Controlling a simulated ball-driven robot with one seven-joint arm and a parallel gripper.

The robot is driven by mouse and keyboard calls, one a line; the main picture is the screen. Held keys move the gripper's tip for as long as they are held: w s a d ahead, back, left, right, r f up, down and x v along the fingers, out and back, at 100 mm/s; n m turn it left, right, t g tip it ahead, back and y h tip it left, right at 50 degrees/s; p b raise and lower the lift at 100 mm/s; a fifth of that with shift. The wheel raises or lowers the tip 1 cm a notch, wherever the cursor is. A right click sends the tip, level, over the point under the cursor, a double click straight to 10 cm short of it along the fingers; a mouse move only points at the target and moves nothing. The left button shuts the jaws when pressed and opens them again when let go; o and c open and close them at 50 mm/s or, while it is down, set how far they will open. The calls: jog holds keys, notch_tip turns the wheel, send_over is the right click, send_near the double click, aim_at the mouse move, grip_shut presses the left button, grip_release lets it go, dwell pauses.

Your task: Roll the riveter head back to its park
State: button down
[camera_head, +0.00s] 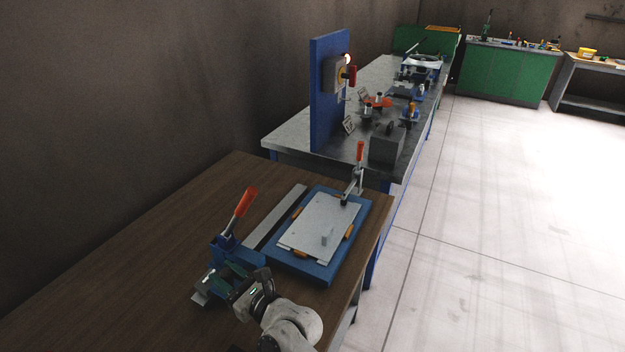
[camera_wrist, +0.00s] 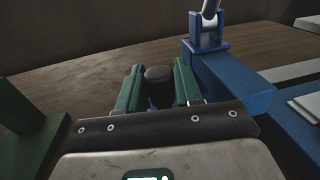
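The riveter head (camera_head: 232,247) is a blue block with an upright orange-red lever (camera_head: 244,203). It sits at the near left end of a flat grey rail (camera_head: 275,218) on the brown table. Its blue body (camera_wrist: 230,85) fills the right of the wrist view. My gripper (camera_head: 226,277) is at its near side, low over the table. In the wrist view my two green fingers (camera_wrist: 160,88) stand on either side of a dark round knob (camera_wrist: 159,74) and appear closed on it. The knob's lower part and its join to the head are hidden.
A blue fixture (camera_head: 323,278) with a pale plate (camera_head: 318,225), orange clips and a red-handled clamp (camera_head: 359,160) lies right of the rail. Bare wooden table (camera_head: 120,270) lies left. A metal bench (camera_head: 290,133) with a blue upright panel (camera_head: 328,95) stands beyond.

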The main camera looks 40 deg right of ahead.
jog(key=c, duration=0.9)
grip_release()
jog(key=shift+d, duration=0.15)
jog(key=shift+o, duration=0.2)
jog(key=shift+s+d+b, duration=0.2)
jog(key=shift+s+b, duration=0.15)
jog(key=shift+s, duration=0.8)
jog(key=shift+s+d+b, duration=0.15)
jog(key=shift+s+b, duration=0.25)
jog(key=shift+s, duration=0.75)
jog(key=shift+s+d+b, duration=0.2)
jog(key=shift+s+b, duration=0.15)
jog(key=shift+s, duration=0.8)
jog(key=shift+a, duration=0.1)
